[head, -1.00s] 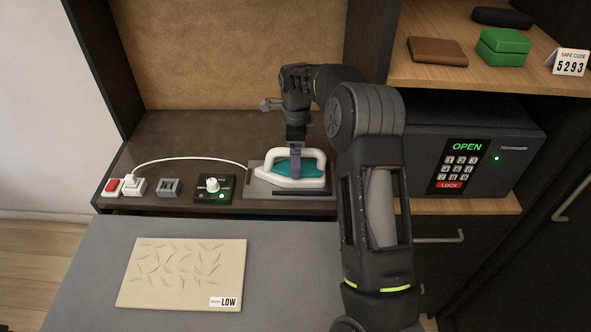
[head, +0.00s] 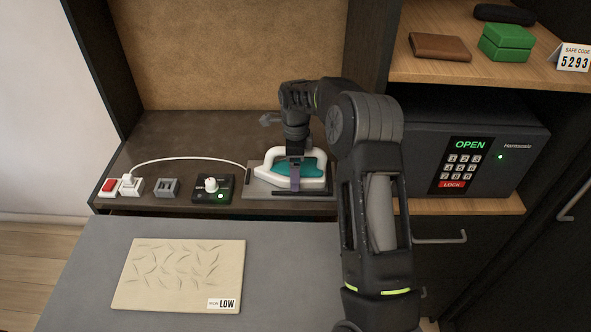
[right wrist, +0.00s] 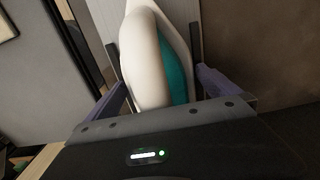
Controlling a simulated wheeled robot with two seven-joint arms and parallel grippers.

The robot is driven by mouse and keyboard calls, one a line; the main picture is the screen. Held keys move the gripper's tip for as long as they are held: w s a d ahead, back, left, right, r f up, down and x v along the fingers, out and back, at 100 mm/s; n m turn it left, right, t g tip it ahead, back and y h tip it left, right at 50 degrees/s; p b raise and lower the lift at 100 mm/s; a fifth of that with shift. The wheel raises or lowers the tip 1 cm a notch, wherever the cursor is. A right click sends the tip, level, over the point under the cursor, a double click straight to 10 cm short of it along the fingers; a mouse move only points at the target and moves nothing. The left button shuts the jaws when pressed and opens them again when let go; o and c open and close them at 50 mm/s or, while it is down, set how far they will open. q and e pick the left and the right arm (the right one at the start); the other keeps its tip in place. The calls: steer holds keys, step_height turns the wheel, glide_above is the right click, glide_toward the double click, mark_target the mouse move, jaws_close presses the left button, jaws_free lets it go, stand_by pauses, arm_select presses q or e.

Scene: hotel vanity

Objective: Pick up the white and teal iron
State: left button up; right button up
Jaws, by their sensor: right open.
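The white and teal iron (head: 310,170) sits on the grey rest plate (head: 257,190) on the dark counter. In the right wrist view the iron (right wrist: 146,60) lies between my two purple fingers, its white handle toward the left and its teal part beside it. My right gripper (head: 294,180) is open, pointing down at the iron with its fingers low around it. The fingers (right wrist: 163,90) stand apart with a visible gap on at least the right side. The gripper hides part of the handle. My left gripper is not in view.
A white cord (head: 195,160) runs left to a plug by the red switch (head: 109,187). A dial box (head: 213,189) stands left of the plate. A cream cloth (head: 180,275) lies on the grey board in front. The safe (head: 490,130) stands right, beside my arm.

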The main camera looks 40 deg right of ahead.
steer(key=shift+c, duration=0.2)
steer(key=c, duration=1.8)
steer(key=shift+w+r, duration=0.1)
steer(key=shift+r, duration=0.05)
steer(key=shift+c, duration=0.2)
